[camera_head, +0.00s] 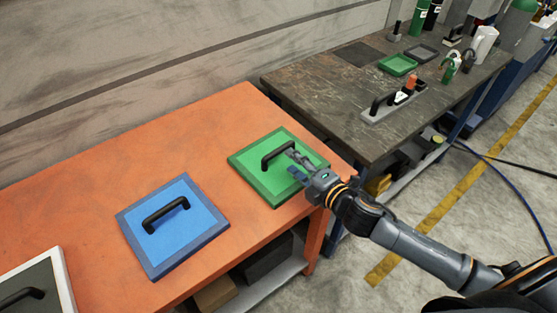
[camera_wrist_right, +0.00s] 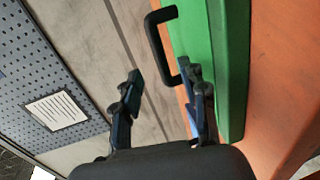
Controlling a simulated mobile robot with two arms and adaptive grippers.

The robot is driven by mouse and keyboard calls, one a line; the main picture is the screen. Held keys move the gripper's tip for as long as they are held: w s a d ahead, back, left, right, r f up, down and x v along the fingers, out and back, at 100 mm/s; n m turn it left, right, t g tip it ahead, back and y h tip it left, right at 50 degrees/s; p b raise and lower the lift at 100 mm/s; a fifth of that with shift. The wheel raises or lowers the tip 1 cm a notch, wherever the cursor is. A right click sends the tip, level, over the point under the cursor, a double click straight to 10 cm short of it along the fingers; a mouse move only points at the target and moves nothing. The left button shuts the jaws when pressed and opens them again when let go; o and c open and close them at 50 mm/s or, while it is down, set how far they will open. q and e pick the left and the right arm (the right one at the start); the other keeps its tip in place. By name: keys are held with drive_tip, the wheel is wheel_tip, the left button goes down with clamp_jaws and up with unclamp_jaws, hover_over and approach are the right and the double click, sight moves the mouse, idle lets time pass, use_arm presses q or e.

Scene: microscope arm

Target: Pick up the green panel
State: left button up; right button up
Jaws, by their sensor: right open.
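The green panel (camera_head: 263,185) lies flat near the right end of the orange table, with a black bar handle (camera_head: 278,154) on top. My right gripper (camera_head: 294,166) is over the panel, close to the right end of the handle. In the right wrist view the gripper (camera_wrist_right: 163,84) is open, its fingers apart with nothing held between them. The handle (camera_wrist_right: 156,42) and the green panel (camera_wrist_right: 230,60) show just beyond the fingertips there. One finger appears very near the handle; I cannot tell whether it touches. My left gripper is not in view.
A blue panel (camera_head: 190,217) and a grey panel with a white rim (camera_head: 58,262) lie further left on the orange table (camera_head: 100,165). A dark workbench (camera_head: 340,115) with bottles, a green tray (camera_head: 398,65) and tools stands behind on the right. A wall runs along the back.

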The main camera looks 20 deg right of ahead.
sight(281, 152)
drive_tip(key=shift+p+x, duration=0.7)
drive_tip(key=shift+x, duration=2.35)
drive_tip(key=shift+d, duration=0.2)
clamp_jaws()
